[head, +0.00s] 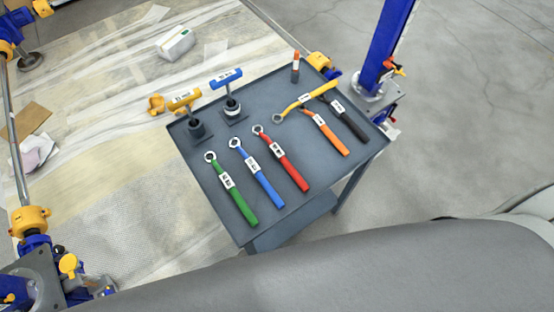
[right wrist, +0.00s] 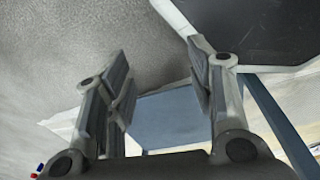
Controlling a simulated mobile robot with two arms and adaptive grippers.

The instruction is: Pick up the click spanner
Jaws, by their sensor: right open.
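Several ring-ended spanners lie on the grey table (head: 200,160) in the head view: green (head: 232,190), blue (head: 257,173), red (head: 281,159), orange (head: 325,132), black (head: 346,117) and yellow (head: 304,99). The yellow one lies crosswise, over or against the far ends of the orange and black ones. Their labels are too small to read, so I cannot tell which is the click spanner. My right gripper (right wrist: 160,85) is open and empty in the right wrist view, with no spanner between its fingers. My left gripper is not in view.
Two T-handled tools, yellow (head: 184,100) and blue (head: 227,79), stand at the table's far left. An orange-capped marker (head: 295,67) stands at the back. A blue post (head: 383,45) rises behind the right corner. The right wrist view shows a lower shelf (right wrist: 165,112) and table leg (right wrist: 277,125).

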